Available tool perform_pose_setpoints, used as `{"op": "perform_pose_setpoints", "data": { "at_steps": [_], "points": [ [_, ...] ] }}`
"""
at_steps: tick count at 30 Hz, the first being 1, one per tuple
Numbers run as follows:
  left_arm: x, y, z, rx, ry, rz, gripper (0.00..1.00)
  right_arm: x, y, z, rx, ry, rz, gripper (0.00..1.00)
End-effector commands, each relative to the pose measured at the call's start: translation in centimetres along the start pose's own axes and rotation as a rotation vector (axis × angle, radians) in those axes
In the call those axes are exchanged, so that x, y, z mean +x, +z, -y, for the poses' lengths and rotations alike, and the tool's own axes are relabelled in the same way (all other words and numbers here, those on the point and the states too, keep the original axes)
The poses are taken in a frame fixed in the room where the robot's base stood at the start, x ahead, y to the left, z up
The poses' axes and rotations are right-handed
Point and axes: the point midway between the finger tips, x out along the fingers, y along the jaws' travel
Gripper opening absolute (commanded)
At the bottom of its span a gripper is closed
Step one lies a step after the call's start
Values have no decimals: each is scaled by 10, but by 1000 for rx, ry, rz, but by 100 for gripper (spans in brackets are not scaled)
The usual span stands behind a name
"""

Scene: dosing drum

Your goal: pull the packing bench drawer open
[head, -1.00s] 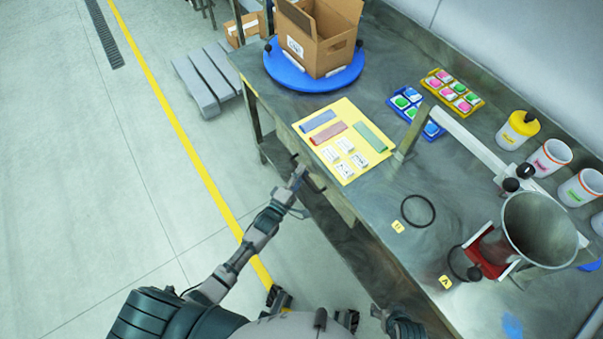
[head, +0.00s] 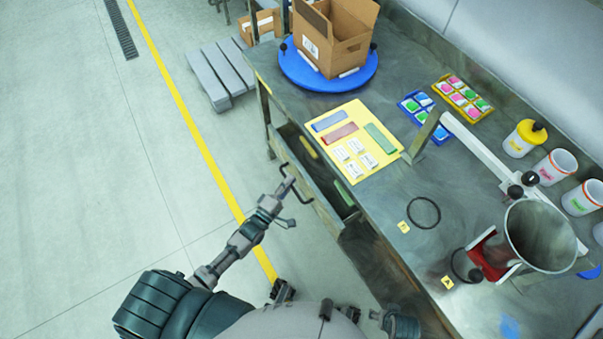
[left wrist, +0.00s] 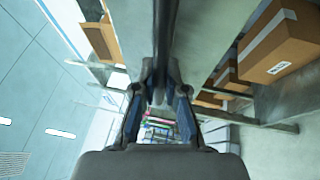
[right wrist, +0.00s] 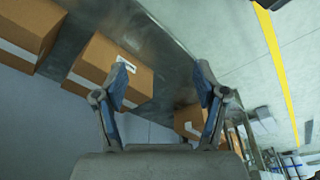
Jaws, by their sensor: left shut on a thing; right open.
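The packing bench (head: 380,206) is a grey metal table running from upper left to lower right in the head view. Its drawer (head: 322,203) stands partly open, with a yellow and a green item visible inside. My left gripper (head: 287,190) is at the dark bar handle on the drawer front and is shut on the handle (head: 284,169). In the left wrist view the fingers (left wrist: 160,88) close on the dark bar. My right gripper (right wrist: 160,85) is open and empty in the right wrist view, with boxes beyond it.
On the bench are a yellow sheet (head: 353,147) with coloured strips, a blue turntable (head: 327,85) with an open carton (head: 333,40), and a metal drum (head: 540,235). Grey slats (head: 217,77) lie on the floor. The floor left of the drawer is clear.

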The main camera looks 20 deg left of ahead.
Motion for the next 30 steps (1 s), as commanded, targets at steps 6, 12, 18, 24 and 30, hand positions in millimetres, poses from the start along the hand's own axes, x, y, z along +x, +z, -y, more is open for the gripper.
{"op": "perform_pose_setpoints", "data": {
  "at_steps": [6,12,18,24,30],
  "points": [
    [-59,-18,-8,-1,-17,8,0,37,5,1,-3,-2,9,72],
    [-104,-36,-17,0,-17,9,0,60,12,2,-6,-4,15,72],
    [-138,-50,-23,-1,-18,9,0,74,18,2,-7,-5,20,72],
    [-157,-57,-27,-2,-17,8,0,82,22,3,-8,-6,22,72],
    [-164,-60,-27,-3,-17,8,0,84,23,4,-9,-1,23,72]
  ]
}}
